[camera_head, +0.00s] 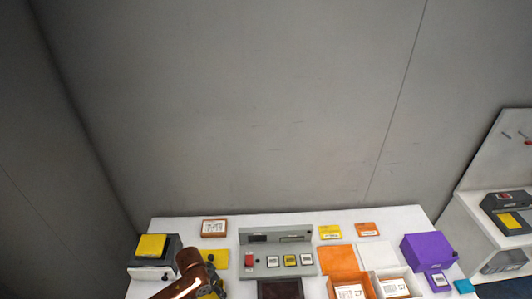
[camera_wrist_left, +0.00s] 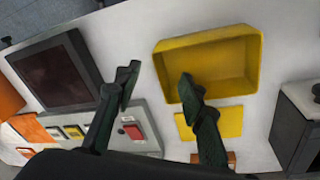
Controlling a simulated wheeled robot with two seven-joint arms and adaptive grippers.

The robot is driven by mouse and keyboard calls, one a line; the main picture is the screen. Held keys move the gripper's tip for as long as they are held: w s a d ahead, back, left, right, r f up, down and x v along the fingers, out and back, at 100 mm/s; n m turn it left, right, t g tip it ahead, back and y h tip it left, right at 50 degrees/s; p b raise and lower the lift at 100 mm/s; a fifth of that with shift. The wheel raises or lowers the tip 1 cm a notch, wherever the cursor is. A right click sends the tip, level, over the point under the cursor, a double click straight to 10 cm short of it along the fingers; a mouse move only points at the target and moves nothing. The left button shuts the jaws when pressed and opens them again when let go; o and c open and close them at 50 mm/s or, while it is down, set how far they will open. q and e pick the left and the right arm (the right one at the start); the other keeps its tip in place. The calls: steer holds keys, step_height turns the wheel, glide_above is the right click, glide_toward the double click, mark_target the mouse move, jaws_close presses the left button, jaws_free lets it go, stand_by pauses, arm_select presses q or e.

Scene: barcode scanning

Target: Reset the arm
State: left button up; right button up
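My left arm (camera_head: 188,275) comes up at the bottom of the head view, over the front left part of the table; its gripper is not clear there. In the left wrist view my left gripper (camera_wrist_left: 158,77) is open, with nothing between its two dark fingers. One fingertip overlaps the near rim of an empty yellow bin (camera_wrist_left: 215,62) in that view; I cannot tell whether they touch. The other finger is beside the grey console (camera_wrist_left: 140,115). My right arm and gripper are not in view.
The white table (camera_head: 375,222) holds a grey console (camera_head: 278,257) with buttons and a dark screen (camera_wrist_left: 52,78), a purple box (camera_head: 427,251), orange trays (camera_head: 350,291), and a dark device with a yellow top (camera_head: 152,246). A grey wall (camera_head: 240,120) stands behind. Another device (camera_head: 508,211) is at right.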

arm_select(q)
steer(key=s+f+n+t+h, duration=0.1)
steer(key=s+t, duration=0.1)
steer(key=s, duration=0.5)
steer(key=s+a+n+y, duration=0.4)
steer(key=s+a, duration=1.2)
steer(key=a, duration=0.1)
step_height(320, 180, down, 35)
steer(key=s+d+b, duration=0.1)
steer(key=d+b, duration=0.1)
steer(key=b, duration=0.2)
steer(key=s+f+m+g+h+b, duration=0.1)
steer(key=s+f+g+b, duration=0.1)
steer(key=s+f, duration=1.7)
steer(key=shift+f+b, duration=0.4)
steer(key=shift+b, duration=0.25)
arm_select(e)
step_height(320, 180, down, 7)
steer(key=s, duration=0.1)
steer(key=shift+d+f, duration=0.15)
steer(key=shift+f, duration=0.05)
arm_select(q)
steer(key=shift+s+a, duration=0.1)
steer(key=shift+s, duration=0.15)
steer(key=shift+c, duration=0.4)
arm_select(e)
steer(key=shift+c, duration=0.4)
